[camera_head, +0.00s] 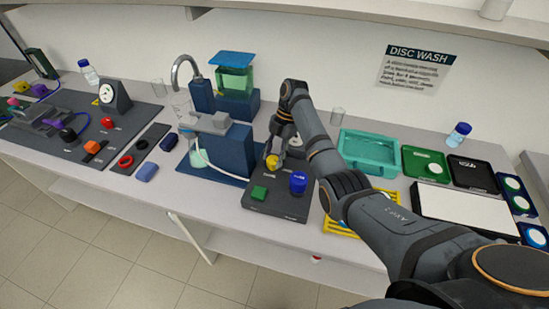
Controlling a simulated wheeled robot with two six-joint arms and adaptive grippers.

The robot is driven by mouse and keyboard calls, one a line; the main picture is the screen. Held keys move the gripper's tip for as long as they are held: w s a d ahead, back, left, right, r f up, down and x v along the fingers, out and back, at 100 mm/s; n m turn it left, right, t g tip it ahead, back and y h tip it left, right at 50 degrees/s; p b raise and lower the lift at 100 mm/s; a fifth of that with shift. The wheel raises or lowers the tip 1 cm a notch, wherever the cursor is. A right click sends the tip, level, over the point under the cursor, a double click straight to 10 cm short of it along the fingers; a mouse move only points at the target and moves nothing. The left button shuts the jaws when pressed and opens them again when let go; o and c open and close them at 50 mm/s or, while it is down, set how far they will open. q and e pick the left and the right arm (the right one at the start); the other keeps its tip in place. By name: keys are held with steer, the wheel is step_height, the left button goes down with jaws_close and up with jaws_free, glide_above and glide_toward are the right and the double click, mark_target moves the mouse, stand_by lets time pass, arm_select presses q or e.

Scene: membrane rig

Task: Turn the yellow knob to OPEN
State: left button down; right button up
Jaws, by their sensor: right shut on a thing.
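The yellow knob (272,161) sits at the back of a dark control panel (281,210) in the middle of the bench. My right gripper (275,152) reaches down onto the knob from above and is shut on it. The fingers hide part of the knob, and I cannot read any OPEN marking or tell which way the knob points. My left gripper is not in view.
A blue pump stand (228,150) with a hose stands close left of the panel. A teal tray (368,152) and a yellow rack (341,226) lie to the right, near my right arm. A left panel (75,120) carries several coloured controls.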

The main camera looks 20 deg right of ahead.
steer(key=n+g+h, duration=0.1)
steer(key=n, duration=0.4)
steer(key=shift+w+a+b, duration=0.1)
steer(key=shift+b, duration=0.2)
steer(key=shift+r+h, duration=0.1)
steer(key=shift+h, duration=0.2)
steer(key=o, duration=1.1)
steer(key=shift+o, duration=0.2)
steer(key=v, duration=0.7)
steer(key=shift+w, duration=0.25)
steer(key=shift+r, duration=0.2)
